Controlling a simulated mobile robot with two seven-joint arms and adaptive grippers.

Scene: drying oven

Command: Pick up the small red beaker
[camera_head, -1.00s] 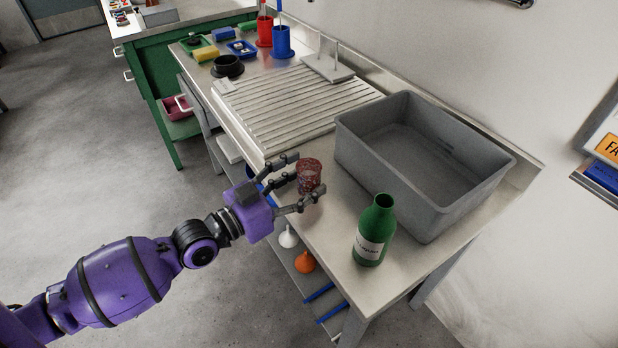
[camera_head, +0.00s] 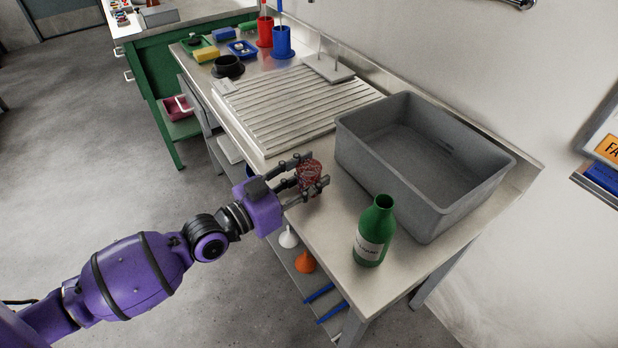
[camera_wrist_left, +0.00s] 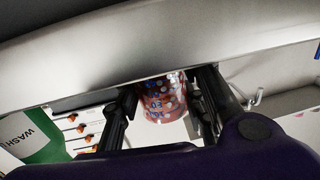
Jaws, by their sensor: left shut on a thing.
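The small red beaker (camera_head: 310,173) is between the fingers of my left gripper (camera_head: 313,172), at the front edge of the steel bench (camera_head: 345,195). The gripper is shut on it from the near side, one finger on each side. My right gripper is not in view.
A green bottle (camera_head: 374,232) stands on the bench to the right of the beaker. A large grey tub (camera_head: 460,205) is behind it. A ribbed drainboard (camera_head: 290,105) lies to the left.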

